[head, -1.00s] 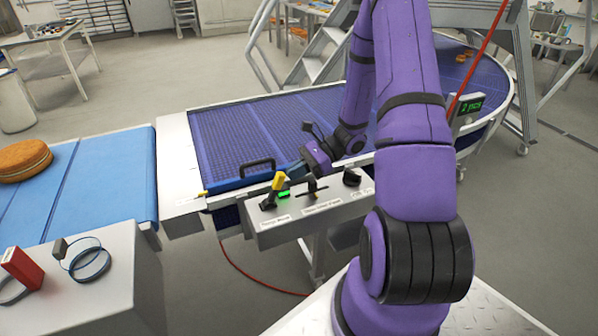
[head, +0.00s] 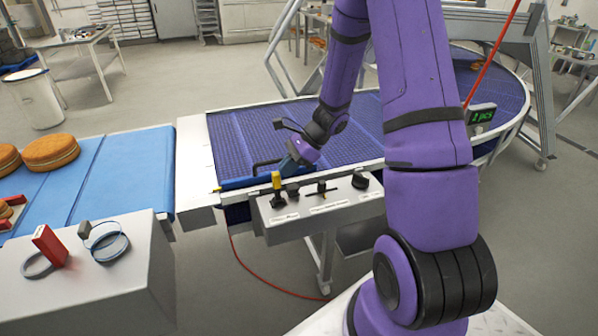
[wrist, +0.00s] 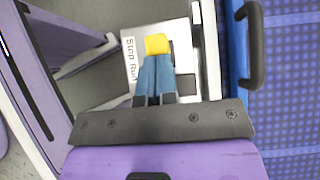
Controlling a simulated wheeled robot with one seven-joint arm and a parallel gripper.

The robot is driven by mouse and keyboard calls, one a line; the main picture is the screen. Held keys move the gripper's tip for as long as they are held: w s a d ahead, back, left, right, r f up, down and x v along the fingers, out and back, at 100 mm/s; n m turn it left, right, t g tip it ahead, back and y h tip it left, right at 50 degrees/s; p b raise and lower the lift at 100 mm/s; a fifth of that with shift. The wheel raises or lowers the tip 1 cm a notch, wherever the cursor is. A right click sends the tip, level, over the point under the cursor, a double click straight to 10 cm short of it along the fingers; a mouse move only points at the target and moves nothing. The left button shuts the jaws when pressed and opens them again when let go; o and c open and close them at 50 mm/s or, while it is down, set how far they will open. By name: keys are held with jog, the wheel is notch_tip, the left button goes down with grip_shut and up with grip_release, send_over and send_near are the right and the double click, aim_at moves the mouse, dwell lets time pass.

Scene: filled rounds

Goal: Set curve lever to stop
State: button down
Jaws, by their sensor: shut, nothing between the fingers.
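The curve lever has a yellow handle (head: 277,180) on a black base at the left end of the grey control box (head: 325,222). It stands nearly upright in the head view. My gripper (head: 286,164) is shut with nothing between its fingers, its tips just above and beside the yellow handle. In the wrist view the blue fingertips (wrist: 155,64) are together right at the yellow handle (wrist: 157,44), seeming to touch it. The "Stop Run" label (wrist: 131,60) shows left of the handle. The lever's base is hidden there by the fingers.
A black bar handle (wrist: 250,45) stands beside the curved blue conveyor (head: 245,135). A black knob (head: 360,181) and another small lever (head: 322,188) share the control box. Round cakes (head: 50,152) lie on the left blue belt (head: 130,170). A display (head: 481,115) stands at right.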

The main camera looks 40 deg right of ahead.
jog(key=a+h, duration=0.1)
jog(key=a, duration=0.1)
jog(key=w+a+g+h, duration=0.1)
jog(key=h, duration=0.1)
jog(key=shift+a+r, duration=0.2)
jog(key=shift+a, duration=0.15)
jog(key=shift+w+a+f, duration=0.15)
jog(key=shift+w+a, duration=0.05)
jog(key=shift+a, duration=0.65)
jog(key=d+r, duration=0.1)
jog(key=d, duration=0.1)
jog(key=s+d+r, duration=0.1)
jog(key=d+r, duration=0.1)
jog(key=shift+d, duration=0.2)
send_near(274, 174)
jog(key=shift+w+v, duration=0.2)
jog(key=shift+v, duration=1.6)
jog(key=shift+s+a+r, duration=0.1)
jog(key=shift+a, duration=0.05)
